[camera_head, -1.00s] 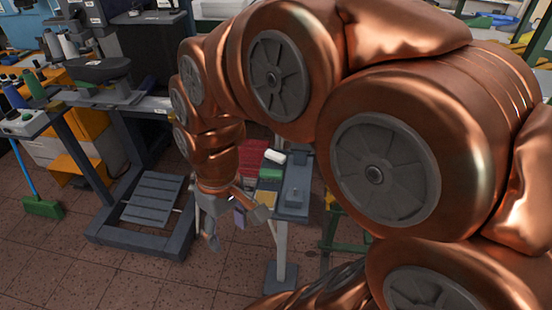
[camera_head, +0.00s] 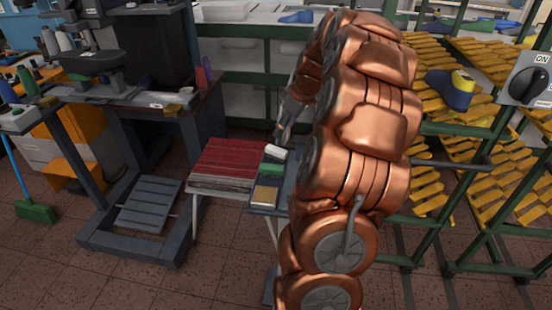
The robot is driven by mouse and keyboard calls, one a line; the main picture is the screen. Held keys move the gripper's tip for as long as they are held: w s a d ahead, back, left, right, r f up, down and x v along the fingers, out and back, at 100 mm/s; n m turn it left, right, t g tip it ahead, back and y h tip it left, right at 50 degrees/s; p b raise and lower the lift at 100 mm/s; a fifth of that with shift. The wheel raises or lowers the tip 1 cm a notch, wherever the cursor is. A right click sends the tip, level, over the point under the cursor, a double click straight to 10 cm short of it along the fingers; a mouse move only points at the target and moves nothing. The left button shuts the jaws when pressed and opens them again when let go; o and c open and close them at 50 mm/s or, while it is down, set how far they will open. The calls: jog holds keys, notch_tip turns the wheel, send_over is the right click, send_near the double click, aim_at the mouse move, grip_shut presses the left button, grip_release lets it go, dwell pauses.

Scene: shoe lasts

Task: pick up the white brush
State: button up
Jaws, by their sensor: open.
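The white brush (camera_head: 275,153) lies at the far end of a small grey-blue table (camera_head: 262,209), beside a green item (camera_head: 272,168). My gripper (camera_head: 281,134) points down just beyond and slightly above the brush in the picture. It is open and appears apart from the brush. My copper arm covers the right side of the small table and part of the gripper, so the exact gap to the brush cannot be told.
A tan block (camera_head: 265,195) lies nearer on the small table. A red-topped stand (camera_head: 228,160) adjoins it on the left. Green racks with yellow slats (camera_head: 500,65) stand to the right. A grey machine with a pedal (camera_head: 150,204) stands left. The floor in front is clear.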

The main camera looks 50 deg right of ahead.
aim_at(277, 149)
jog(key=p+x, duration=0.1)
jog(key=x, duration=0.3)
jog(key=d+p+x, duration=0.1)
jog(key=x, duration=0.3)
jog(key=p+x, duration=0.1)
jog(key=x, duration=0.3)
jog(key=shift+s+d+f, duration=0.1)
jog(key=shift+d+f, duration=0.1)
jog(key=shift+d, duration=0.15)
jog(key=shift+c, duration=0.3)
grip_shut()
